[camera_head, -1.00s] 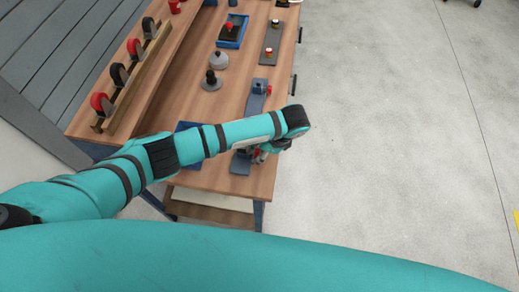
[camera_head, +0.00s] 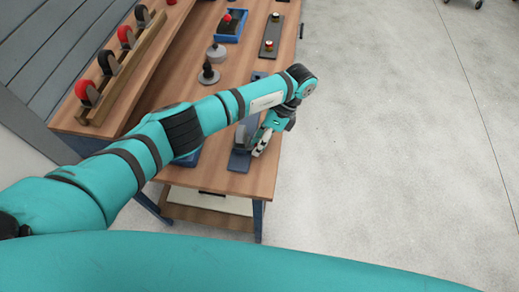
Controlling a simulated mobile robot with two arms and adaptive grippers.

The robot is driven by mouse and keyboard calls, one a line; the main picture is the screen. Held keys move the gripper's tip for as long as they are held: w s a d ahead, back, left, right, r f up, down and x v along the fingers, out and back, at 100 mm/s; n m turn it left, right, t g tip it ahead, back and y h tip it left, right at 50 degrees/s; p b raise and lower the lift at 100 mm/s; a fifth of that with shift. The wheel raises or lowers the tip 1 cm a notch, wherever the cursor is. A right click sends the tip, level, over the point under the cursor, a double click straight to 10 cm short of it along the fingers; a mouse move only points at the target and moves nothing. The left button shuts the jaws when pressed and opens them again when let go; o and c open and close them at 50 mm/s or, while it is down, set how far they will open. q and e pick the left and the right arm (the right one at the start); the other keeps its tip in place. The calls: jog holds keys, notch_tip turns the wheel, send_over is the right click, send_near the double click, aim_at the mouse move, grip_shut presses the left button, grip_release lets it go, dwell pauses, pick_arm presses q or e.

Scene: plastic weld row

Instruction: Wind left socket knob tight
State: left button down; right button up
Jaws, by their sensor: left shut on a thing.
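My left arm reaches in from the left across the workbench. My left gripper (camera_head: 261,148) points down at the near end of the bench, over a blue-grey fixture plate (camera_head: 239,161). Its pale fingers are shut on a small part at this fixture, apparently the socket knob. The knob itself is hidden by the fingers and wrist. A second blue-grey fixture (camera_head: 259,76) just beyond the arm is mostly covered by it. My right gripper is not in view.
A blue tray (camera_head: 215,37) with a red-topped item, a grey plate (camera_head: 263,50), a grey round part (camera_head: 216,53) and a black-knobbed part (camera_head: 208,74) stand farther back. A rack (camera_head: 91,121) of red and black rolls lines the left. Open floor lies right.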

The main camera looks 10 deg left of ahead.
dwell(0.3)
pick_arm(q)
jog(key=c, duration=1)
grip_release()
jog(key=shift+c, duration=0.2)
